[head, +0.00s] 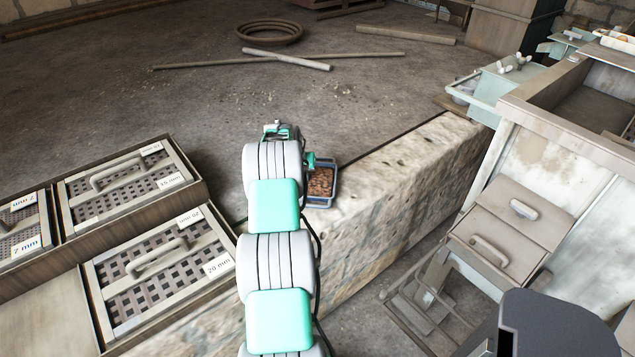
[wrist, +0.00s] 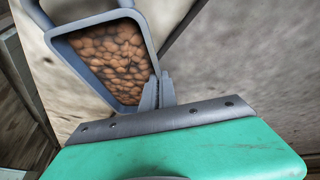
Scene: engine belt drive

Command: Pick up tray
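The tray (head: 333,170) is a small blue-grey rimmed tray filled with brown, pebble-like pieces. In the head view it is at the top edge of the stone wall, just right of my arm. In the wrist view the tray (wrist: 66,48) fills the upper left, with part of its frame cut off at the top edge. My gripper (wrist: 158,90) has its two fingers close together at the tray's right rim, and they look shut on that rim. In the head view my arm hides most of the gripper and part of the tray's left side.
Sieve boxes with handles (head: 140,267) stand at the left. A worn wooden machine (head: 535,190) stands at the right, past the stone wall (head: 400,190). Poles (head: 285,60) and a ring (head: 270,32) lie on the floor behind, with open floor before them.

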